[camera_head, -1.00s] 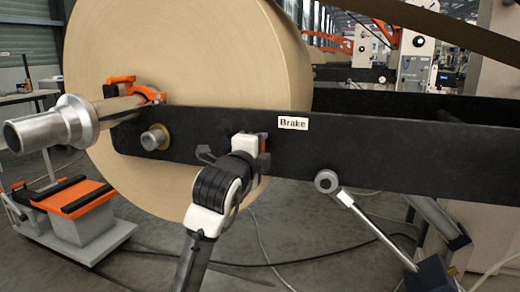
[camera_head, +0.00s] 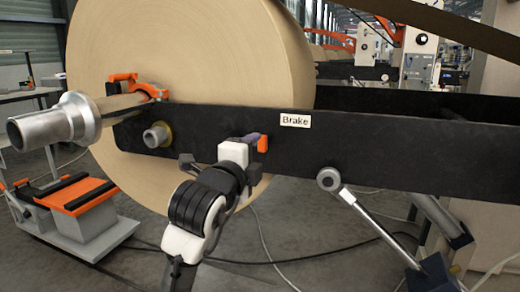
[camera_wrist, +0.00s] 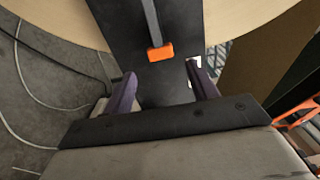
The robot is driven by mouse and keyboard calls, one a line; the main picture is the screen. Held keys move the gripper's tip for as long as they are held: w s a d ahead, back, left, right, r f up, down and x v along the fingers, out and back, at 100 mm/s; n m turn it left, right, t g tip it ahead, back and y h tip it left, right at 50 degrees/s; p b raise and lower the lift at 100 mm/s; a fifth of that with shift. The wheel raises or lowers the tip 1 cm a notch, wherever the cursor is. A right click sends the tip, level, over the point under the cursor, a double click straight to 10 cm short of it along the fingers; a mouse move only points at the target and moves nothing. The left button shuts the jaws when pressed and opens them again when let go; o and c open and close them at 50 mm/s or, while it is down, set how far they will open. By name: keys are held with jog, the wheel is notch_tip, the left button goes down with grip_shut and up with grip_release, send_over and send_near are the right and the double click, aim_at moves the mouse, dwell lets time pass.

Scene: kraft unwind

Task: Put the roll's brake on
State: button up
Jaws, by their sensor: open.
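The brake lever is a grey bar with an orange end (camera_head: 262,143) on the near face of the black arm of the roll stand (camera_head: 400,146), below the "Brake" label (camera_head: 295,120). In the wrist view the orange end (camera_wrist: 160,52) lies ahead of my fingertips, with the grey bar running up from it. My gripper (camera_wrist: 162,82) is open, its two purple fingers apart with nothing between them. In the head view my gripper (camera_head: 250,139) is just left of the orange end, and my wrist hides most of the lever.
The big kraft roll (camera_head: 200,60) stands behind the black arm. Its metal shaft (camera_head: 55,125) sticks out at left near an orange clamp (camera_head: 135,85). A cylinder (camera_head: 365,218) slants below the arm at right. A grey-orange cart (camera_head: 80,205) stands at lower left.

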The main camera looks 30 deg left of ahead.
jog(key=v, duration=0.7)
jog(key=shift+s, duration=0.2)
